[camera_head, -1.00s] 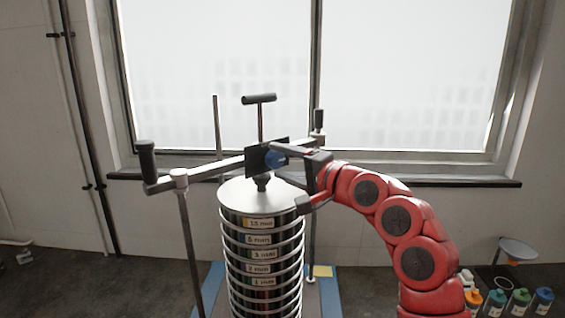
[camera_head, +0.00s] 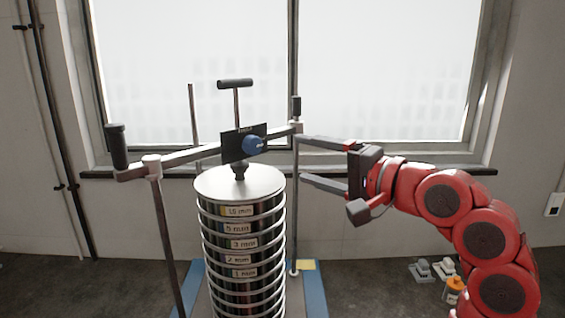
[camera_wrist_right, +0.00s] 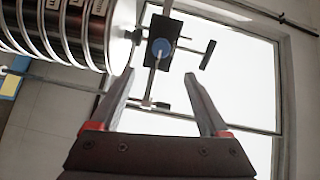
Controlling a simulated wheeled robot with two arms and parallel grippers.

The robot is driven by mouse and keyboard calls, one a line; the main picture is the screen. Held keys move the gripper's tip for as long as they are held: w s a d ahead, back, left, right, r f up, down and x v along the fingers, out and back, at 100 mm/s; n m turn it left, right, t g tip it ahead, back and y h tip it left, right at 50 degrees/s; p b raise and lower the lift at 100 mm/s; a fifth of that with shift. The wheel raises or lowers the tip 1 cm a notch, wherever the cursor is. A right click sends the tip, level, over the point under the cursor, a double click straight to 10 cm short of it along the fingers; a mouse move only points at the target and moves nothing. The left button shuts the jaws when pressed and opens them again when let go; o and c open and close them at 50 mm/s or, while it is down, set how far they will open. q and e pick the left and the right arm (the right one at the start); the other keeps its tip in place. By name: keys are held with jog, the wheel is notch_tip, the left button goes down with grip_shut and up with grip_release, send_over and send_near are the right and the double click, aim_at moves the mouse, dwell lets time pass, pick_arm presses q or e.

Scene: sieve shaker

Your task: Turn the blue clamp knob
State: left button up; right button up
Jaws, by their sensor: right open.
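The blue clamp knob (camera_head: 254,145) sits on a black plate (camera_head: 232,146) at the middle of the clamp bar, above the sieve stack (camera_head: 242,235). It also shows in the right wrist view (camera_wrist_right: 160,48), ahead of the fingers and between their lines. My right gripper (camera_head: 302,161) is open and empty, to the right of the knob and apart from it. Its two fingers point left in the head view. In the right wrist view the open fingers (camera_wrist_right: 158,88) frame a clear gap. My left gripper does not show.
The clamp bar (camera_head: 190,157) has a black handle (camera_head: 116,146) at its left end and another (camera_head: 296,107) at its right. A T-handle (camera_head: 235,84) rises above the plate. Upright rods flank the stack.

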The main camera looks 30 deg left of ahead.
jog(key=v, duration=0.4)
jog(key=shift+s+d+r, duration=0.1)
jog(key=shift+d, duration=0.15)
